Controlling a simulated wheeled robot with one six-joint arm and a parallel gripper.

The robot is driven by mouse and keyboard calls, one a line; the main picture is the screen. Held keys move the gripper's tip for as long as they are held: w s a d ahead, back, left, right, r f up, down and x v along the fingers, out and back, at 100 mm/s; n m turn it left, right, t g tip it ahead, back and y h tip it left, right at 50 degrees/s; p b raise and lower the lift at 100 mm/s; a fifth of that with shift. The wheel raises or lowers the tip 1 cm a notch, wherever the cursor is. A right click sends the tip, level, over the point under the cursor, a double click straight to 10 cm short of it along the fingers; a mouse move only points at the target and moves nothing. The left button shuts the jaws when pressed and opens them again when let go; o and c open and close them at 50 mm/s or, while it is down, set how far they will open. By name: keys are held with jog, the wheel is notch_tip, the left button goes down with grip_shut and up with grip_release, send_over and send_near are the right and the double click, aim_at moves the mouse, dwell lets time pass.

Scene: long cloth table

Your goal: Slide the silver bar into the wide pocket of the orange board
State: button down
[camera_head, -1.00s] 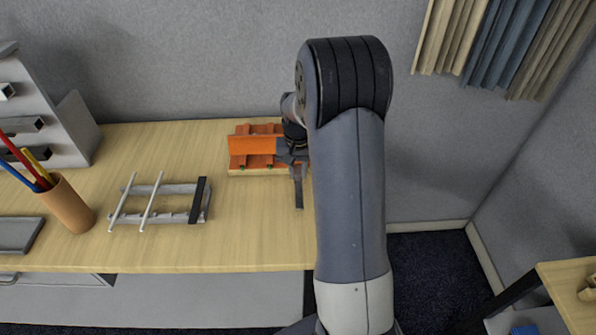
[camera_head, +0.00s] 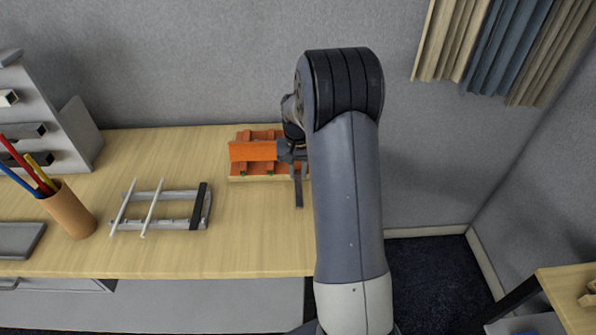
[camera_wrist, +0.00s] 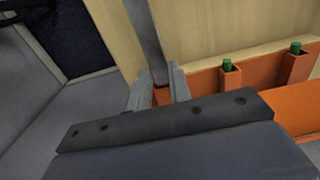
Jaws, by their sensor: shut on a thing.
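The orange board (camera_head: 252,151) sits at the back of the table, left of my arm, with upright ribs and small green marks. Part of it shows at the right of the wrist view (camera_wrist: 230,80). My gripper (camera_head: 295,155) is at the board's right end, partly hidden by my arm. It is shut on the grey silver bar (camera_head: 299,192), which sticks out toward the table's front. In the wrist view the bar (camera_wrist: 147,40) runs up between the two fingertips (camera_wrist: 158,88). The bar's far end and the wide pocket cannot be made out.
A grey rack (camera_head: 181,222) with two thin light rods and a black strip lies left of the board. A pen cup (camera_head: 70,210) and a grey stepped stand (camera_head: 70,145) are farther left. The table between rack and board is clear. The table's right edge is near my arm.

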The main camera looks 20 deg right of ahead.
aim_at(298, 173)
jog(key=shift+w+d, duration=0.2)
jog(key=shift+w, duration=0.3)
jog(key=c, duration=1.2)
grip_release()
notch_tip(298, 173, up, 11)
jog(key=b, duration=0.1)
jog(key=shift+f, duration=0.1)
jog(key=shift+c, duration=0.2)
